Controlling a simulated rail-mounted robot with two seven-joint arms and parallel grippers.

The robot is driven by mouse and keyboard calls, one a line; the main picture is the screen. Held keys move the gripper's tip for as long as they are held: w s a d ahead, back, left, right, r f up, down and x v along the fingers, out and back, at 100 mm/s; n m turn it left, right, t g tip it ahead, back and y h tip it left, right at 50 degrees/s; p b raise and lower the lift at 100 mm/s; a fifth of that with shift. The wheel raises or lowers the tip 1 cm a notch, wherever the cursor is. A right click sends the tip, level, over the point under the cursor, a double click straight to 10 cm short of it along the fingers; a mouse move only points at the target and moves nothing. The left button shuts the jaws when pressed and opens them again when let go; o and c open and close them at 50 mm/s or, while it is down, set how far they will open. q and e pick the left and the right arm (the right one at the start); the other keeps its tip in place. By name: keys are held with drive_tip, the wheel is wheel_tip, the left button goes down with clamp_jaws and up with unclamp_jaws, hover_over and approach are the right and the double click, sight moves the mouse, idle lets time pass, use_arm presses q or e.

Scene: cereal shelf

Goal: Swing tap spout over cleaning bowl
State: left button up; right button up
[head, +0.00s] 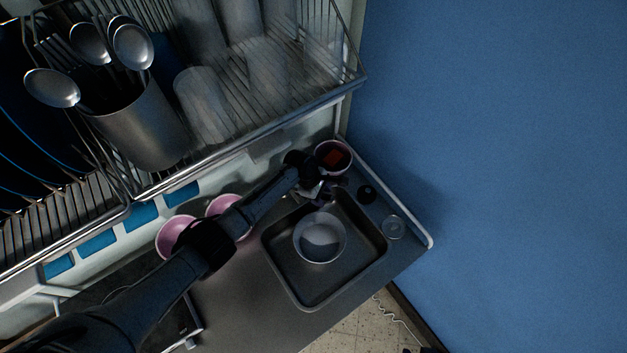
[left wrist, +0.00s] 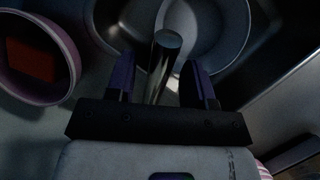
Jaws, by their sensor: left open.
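My left gripper (head: 322,192) is at the back edge of the sink in the head view, where it and my arm mostly hide the tap. In the left wrist view the gripper (left wrist: 160,82) is open, with one dark purple finger on each side of the metal tap spout (left wrist: 167,50). I cannot tell whether either finger touches the spout. The round pale cleaning bowl (head: 320,237) sits in the sink; part of it shows beyond the spout in the left wrist view (left wrist: 232,62). My right gripper is not in view.
The sink (head: 290,285) is set in a grey counter. A pink bowl holding a red block (head: 333,157) stands behind it, with two more pink bowls (head: 172,238) on the left. A dish rack (head: 250,130) with cups and cutlery hangs above. A blue wall (head: 510,150) closes the right.

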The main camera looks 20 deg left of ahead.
use_arm(q)
drive_tip(key=v, duration=1.2)
drive_tip(key=shift+r, duration=0.1)
drive_tip(key=shift+c, duration=0.2)
